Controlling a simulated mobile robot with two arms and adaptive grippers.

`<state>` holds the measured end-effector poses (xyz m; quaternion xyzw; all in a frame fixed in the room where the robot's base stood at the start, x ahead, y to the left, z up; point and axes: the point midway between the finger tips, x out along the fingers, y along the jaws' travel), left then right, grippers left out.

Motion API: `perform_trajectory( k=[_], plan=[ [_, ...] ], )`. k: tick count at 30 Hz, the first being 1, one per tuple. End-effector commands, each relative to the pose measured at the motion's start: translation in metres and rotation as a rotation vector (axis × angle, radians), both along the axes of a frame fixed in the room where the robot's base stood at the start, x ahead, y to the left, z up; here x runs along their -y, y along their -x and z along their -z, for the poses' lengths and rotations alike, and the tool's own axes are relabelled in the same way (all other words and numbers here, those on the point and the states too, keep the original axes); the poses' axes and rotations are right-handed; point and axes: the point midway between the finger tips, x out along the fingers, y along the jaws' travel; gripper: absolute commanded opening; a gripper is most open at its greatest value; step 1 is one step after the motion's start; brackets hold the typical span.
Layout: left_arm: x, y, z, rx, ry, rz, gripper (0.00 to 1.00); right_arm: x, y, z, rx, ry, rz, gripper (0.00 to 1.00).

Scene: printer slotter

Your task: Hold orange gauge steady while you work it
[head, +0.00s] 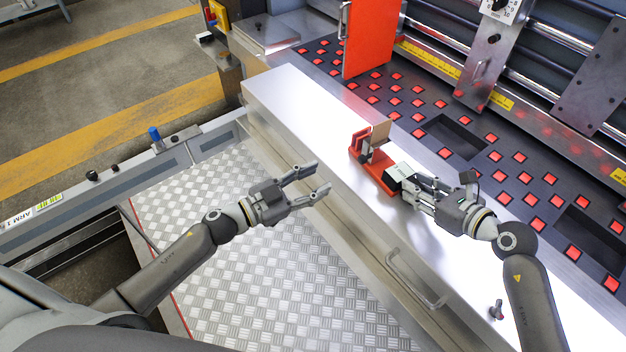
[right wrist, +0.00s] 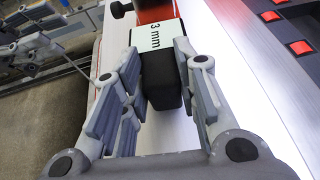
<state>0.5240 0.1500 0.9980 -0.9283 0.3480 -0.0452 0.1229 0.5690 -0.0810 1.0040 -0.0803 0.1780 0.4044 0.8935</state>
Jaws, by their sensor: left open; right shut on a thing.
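The orange gauge (head: 374,172) lies on the bright metal ledge (head: 300,105). It has an orange base, a brown upright piece (head: 380,133) and a white-topped black block at its near end. In the right wrist view the block's label (right wrist: 160,38) reads "3 mm". My right gripper (head: 409,184) is shut on this black block (right wrist: 160,82), with one finger on each side. My left gripper (head: 321,177) is open and empty, left of the gauge and apart from it, near the ledge's front edge.
A tall orange panel (head: 370,40) stands behind the ledge. A dark bed with several red squares (head: 440,104) lies beyond it. A handle (head: 420,282) juts from the ledge's front. A small knob (head: 496,310) stands on the ledge at lower right. The checkered floor plate (head: 270,270) is clear.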

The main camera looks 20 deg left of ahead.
Motion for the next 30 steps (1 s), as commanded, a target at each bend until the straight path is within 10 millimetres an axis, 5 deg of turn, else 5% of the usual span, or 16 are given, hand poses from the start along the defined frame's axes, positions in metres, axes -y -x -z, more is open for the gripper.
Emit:
perform_trajectory(
  k=[5, 6, 12, 23, 30],
  plan=[
    [0.000, 0.000, 0.000, 0.000, 0.000, 0.000, 0.42, 0.000, 0.000, 0.000, -0.001, 0.001, 0.000, 0.00],
    [0.000, 0.000, 0.000, 0.000, 0.000, 0.000, 0.42, 0.000, 0.000, 0.000, -0.001, 0.001, 0.000, 0.29],
    [0.000, 0.000, 0.000, 0.000, 0.000, 0.000, 0.42, 0.000, 0.000, 0.000, -0.001, 0.001, 0.000, 0.53],
    [0.000, 0.000, 0.000, 0.000, 0.000, 0.000, 0.42, 0.003, 0.002, -0.001, 0.000, 0.001, 0.001, 0.53],
    [0.000, 0.000, 0.000, 0.000, 0.000, 0.000, 0.42, 0.031, 0.026, -0.015, 0.000, 0.004, 0.001, 0.53]
  ],
)
